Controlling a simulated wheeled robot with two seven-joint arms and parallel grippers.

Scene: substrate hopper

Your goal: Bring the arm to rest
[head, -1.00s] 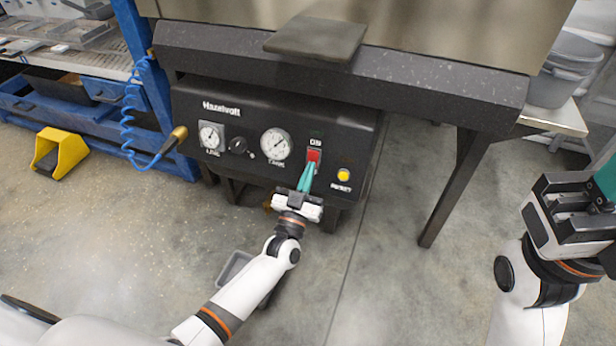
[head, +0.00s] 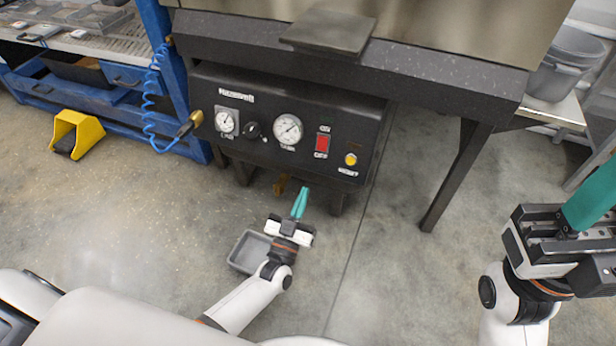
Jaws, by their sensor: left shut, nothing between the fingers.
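My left gripper (head: 300,203) has teal fingers that are shut with nothing between them. It hangs below and in front of the black control panel (head: 265,150), apart from it. My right gripper (head: 588,198) is at the right edge, pointing up. Only part of its teal fingers shows, so its opening cannot be judged.
A grey bin (head: 248,252) stands on the floor beside my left gripper. A dark table leg (head: 455,180) stands right of the panel. A yellow foot pedal (head: 75,134), a blue coiled hose (head: 152,105) and a blue bench lie left. A grey bucket (head: 565,75) stands at upper right.

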